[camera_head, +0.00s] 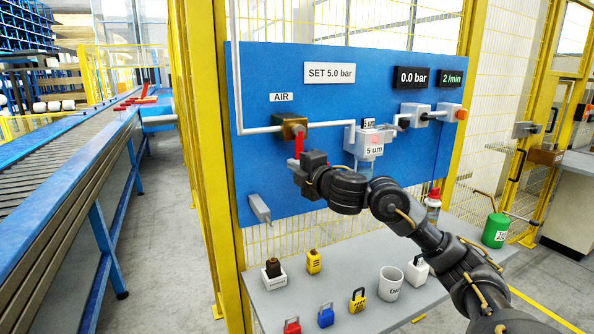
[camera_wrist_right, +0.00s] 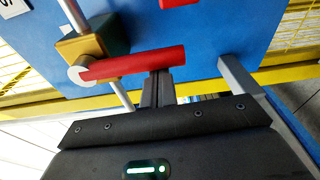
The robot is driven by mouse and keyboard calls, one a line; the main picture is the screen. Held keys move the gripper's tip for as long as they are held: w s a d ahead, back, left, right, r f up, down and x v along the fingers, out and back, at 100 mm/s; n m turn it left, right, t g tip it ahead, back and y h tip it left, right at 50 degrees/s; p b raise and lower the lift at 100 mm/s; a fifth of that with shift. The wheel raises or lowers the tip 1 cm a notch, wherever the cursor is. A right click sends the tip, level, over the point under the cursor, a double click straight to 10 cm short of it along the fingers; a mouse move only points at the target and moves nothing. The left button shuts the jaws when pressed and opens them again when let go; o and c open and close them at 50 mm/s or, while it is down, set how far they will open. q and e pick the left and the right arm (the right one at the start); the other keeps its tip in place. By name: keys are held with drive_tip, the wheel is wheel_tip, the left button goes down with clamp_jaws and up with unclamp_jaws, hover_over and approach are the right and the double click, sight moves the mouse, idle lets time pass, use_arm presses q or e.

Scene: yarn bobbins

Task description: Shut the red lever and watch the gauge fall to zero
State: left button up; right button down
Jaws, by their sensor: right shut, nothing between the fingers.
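The red lever (camera_head: 299,145) hangs down from a brass valve (camera_head: 291,127) under the AIR label, across the line of the pipe. The lever (camera_wrist_right: 135,63) and the brass valve body (camera_wrist_right: 92,42) also show in the right wrist view. The gauge display (camera_head: 411,77) reads 0.0 bar. My right gripper (camera_head: 296,164) is at the lower end of the lever. Its fingers (camera_wrist_right: 158,85) are closed together with nothing between them, right beside the lever; I cannot tell whether they touch it. My left gripper is not in view.
A blue panel (camera_head: 265,75) carries the pipe, a filter (camera_head: 369,142) and a 2 l/min display (camera_head: 451,78). A grey shelf (camera_head: 270,300) below holds several padlocks and a white mug (camera_head: 391,282). A yellow post (camera_head: 205,120) stands left of the panel.

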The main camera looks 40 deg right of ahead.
drive_tip(key=s+a+p, duration=0.2)
drive_tip(key=s+a, duration=0.2)
drive_tip(key=s, duration=0.4)
drive_tip(key=shift+s+p, duration=0.3)
drive_tip(key=shift+p, duration=0.05)
